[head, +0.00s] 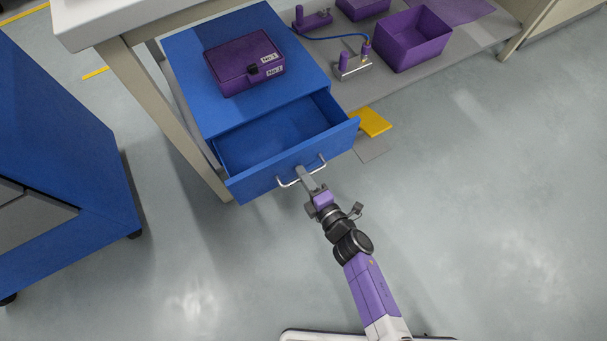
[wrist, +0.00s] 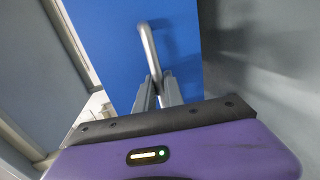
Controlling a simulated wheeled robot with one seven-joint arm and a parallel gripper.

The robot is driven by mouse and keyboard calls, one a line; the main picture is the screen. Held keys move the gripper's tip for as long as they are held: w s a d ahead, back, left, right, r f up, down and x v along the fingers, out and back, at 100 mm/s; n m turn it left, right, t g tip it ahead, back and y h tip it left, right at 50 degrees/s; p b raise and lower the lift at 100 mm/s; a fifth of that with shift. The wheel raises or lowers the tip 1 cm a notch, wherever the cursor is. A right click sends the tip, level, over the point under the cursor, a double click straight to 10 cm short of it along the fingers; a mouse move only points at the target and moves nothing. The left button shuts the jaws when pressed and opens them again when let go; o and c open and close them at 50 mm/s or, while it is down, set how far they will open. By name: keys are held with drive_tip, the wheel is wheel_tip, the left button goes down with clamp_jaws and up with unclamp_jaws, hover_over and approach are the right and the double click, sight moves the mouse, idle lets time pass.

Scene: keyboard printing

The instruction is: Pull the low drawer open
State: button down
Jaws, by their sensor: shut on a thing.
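The low drawer (head: 290,164) is a blue drawer in a blue cabinet (head: 214,112), and in the head view it stands partly pulled out, with its bare inside showing. Its silver bar handle (head: 288,184) runs across the drawer front. My gripper (head: 304,176) is shut on the handle, near the middle of the bar. In the wrist view the fingers (wrist: 158,92) close around the handle (wrist: 149,48) in front of the blue drawer front (wrist: 115,40). Part of the handle is hidden by the fingers.
A purple case (head: 232,72) with labels lies on the cabinet top. A table leg (head: 160,115) stands left of the cabinet. A yellow piece (head: 372,122) and purple bin (head: 412,42) are on the right. Another blue cabinet (head: 60,130) is far left. The floor in front is clear.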

idle(0.8)
drive_tip(key=f+p+v, duration=0.2)
drive_tip(key=p+v, duration=0.1)
drive_tip(key=v, duration=0.8)
drive_tip(key=shift+s+d, duration=0.3)
drive_tip(key=shift+s, duration=0.2)
drive_tip(key=shift+f, duration=0.15)
drive_tip(key=c, duration=1.5)
unclamp_jaws()
drive_tip(key=shift+o, duration=0.2)
drive_tip(key=p+v, duration=0.2)
drive_tip(key=v, duration=0.5)
drive_tip(key=shift+s+d, duration=0.2)
drive_tip(key=shift+s, duration=0.1)
